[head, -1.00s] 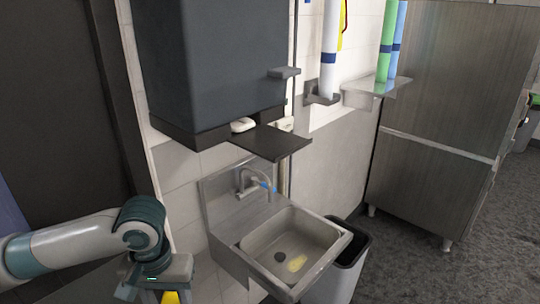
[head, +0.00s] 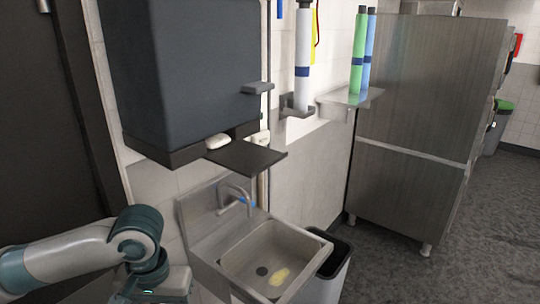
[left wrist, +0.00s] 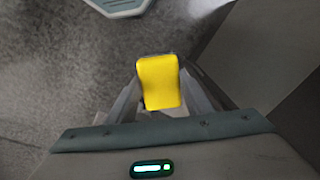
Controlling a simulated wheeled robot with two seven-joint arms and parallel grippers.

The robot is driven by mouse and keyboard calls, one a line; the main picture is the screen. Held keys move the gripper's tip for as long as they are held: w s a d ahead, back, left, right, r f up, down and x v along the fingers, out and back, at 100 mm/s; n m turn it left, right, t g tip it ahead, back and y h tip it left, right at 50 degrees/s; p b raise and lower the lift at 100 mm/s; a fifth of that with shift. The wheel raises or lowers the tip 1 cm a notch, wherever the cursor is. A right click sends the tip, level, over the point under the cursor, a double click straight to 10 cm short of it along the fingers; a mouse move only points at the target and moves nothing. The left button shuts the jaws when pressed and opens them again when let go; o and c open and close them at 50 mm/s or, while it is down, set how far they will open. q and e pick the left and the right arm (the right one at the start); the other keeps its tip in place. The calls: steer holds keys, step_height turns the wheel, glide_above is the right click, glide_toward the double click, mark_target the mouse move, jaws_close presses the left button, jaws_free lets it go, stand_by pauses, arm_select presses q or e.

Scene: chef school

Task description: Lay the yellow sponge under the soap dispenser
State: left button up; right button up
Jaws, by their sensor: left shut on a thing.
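The yellow sponge (left wrist: 158,72) is held upright between the fingers of my left gripper (left wrist: 160,98) in the left wrist view. The gripper is shut on it, above a grey floor. In the head view my left arm comes in at lower left, left of the sink; the fingertips and sponge are out of frame. I cannot clearly make out the soap dispenser. My right gripper is not in view.
A steel sink (head: 232,262) with a tap (head: 234,195) stands below the shelf, a yellowish patch in its basin. A grey bin (head: 327,282) is right of it. The dark wall box (head: 185,75) overhangs. A steel cabinet (head: 415,110) stands right; floor beyond is open.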

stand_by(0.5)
arm_select(q)
steer(key=s+f, duration=0.4)
steer(key=f, duration=1.1)
steer(key=shift+d, duration=0.1)
